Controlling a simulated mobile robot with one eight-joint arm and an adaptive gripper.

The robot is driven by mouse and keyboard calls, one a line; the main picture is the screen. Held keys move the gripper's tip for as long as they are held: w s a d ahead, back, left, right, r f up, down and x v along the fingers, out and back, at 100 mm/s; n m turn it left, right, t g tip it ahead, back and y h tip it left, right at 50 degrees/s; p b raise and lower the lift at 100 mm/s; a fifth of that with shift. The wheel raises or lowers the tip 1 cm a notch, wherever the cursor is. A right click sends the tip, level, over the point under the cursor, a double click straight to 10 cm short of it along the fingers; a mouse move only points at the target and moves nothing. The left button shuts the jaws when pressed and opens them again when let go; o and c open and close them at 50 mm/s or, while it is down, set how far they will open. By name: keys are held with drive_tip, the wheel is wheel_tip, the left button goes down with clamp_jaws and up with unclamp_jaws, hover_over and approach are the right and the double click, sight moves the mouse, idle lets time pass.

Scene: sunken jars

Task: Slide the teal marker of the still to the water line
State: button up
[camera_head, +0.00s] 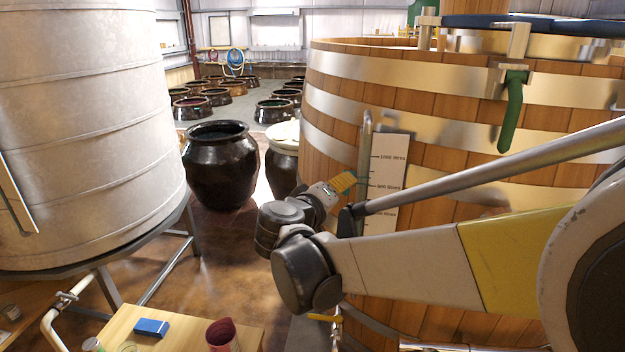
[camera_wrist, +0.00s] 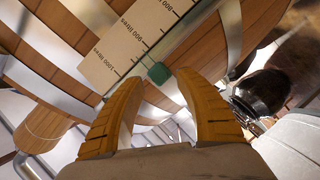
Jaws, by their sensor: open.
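The wooden still (camera_head: 480,145) with metal hoops fills the right of the head view. It carries a white litre scale (camera_head: 390,155), also close in the wrist view (camera_wrist: 122,48), beside a narrow upright sight tube (camera_head: 364,145). The teal marker (camera_wrist: 160,74) is a small rounded block on the tube beside the scale, near the 900 to 1000 litre part. My gripper (camera_head: 350,182) is at the tube. In the wrist view its yellow fingers (camera_wrist: 158,84) are open, with the marker at their tips, between them. I cannot make out contact or the water line.
A pale metal tank (camera_head: 90,130) stands at left on a stand. A dark jar (camera_head: 220,165) and several sunken jars lie behind. A wooden table (camera_head: 180,335) with a blue box (camera_head: 151,327) is at bottom left. The floor between tank and still is mostly clear.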

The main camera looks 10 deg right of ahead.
drive_tip(key=shift+x, duration=1.6)
clamp_jaws()
